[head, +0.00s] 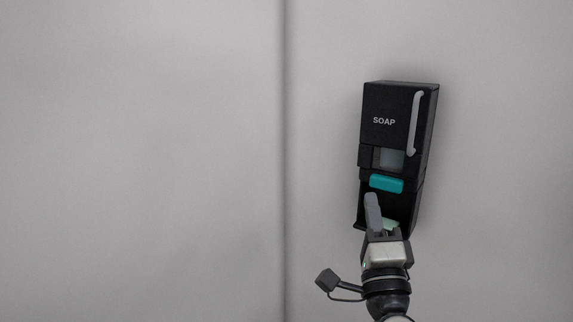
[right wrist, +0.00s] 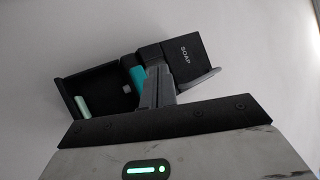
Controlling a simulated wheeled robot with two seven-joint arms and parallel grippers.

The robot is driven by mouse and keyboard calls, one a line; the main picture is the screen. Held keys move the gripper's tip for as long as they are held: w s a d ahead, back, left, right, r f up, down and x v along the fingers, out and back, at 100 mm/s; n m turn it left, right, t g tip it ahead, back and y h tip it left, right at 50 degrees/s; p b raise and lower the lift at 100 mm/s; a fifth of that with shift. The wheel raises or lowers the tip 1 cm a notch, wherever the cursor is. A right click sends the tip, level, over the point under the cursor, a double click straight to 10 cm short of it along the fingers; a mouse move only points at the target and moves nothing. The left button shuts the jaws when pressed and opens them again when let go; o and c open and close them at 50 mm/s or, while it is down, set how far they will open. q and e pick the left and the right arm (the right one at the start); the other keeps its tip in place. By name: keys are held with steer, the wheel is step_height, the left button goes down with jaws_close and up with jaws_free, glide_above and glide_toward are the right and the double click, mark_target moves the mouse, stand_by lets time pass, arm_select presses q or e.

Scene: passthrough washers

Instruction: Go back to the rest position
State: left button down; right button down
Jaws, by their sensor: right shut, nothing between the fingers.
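My right gripper (head: 374,212) is shut and empty. In the head view its fingers point up in front of the lower part of a black soap dispenser (head: 375,108) on the wall. The fingertips are just below the dispenser's teal button (head: 386,183); I cannot tell whether they touch anything. In the right wrist view the closed fingers (right wrist: 155,85) reach toward the dispenser (right wrist: 186,55), with the teal button (right wrist: 137,77) beside them. The fingers hide part of the dispenser's lower section. My left gripper is not in view.
The grey wall (head: 140,160) has a vertical seam (head: 284,150) left of the dispenser. A pale green piece (right wrist: 82,107) sits in the dispenser's lower tray. A grey handle (head: 415,123) runs along the dispenser's right side. The left half of the head view is clear.

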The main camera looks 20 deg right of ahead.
steer(key=s+a+f+n+g+y, duration=0.35)
steer(key=a+f+n+y, duration=0.25)
steer(key=f+n, duration=0.4)
steer(key=s+a+f+n+g+y, duration=0.35)
steer(key=a+f+n+y, duration=0.35)
steer(key=f, duration=0.4)
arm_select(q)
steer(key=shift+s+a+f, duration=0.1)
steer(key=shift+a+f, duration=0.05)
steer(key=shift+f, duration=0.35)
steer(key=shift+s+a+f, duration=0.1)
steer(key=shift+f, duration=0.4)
arm_select(e)
steer(key=s+f+n+g+h, duration=0.2)
steer(key=s+f+n+g, duration=0.3)
steer(key=s+f, duration=0.5)
step_height(320, 180, down, 4)
steer(key=shift+s+d+f+n+g+h, duration=0.25)
steer(key=shift+s+n+g+h, duration=0.1)
steer(key=shift+g, duration=0.15)
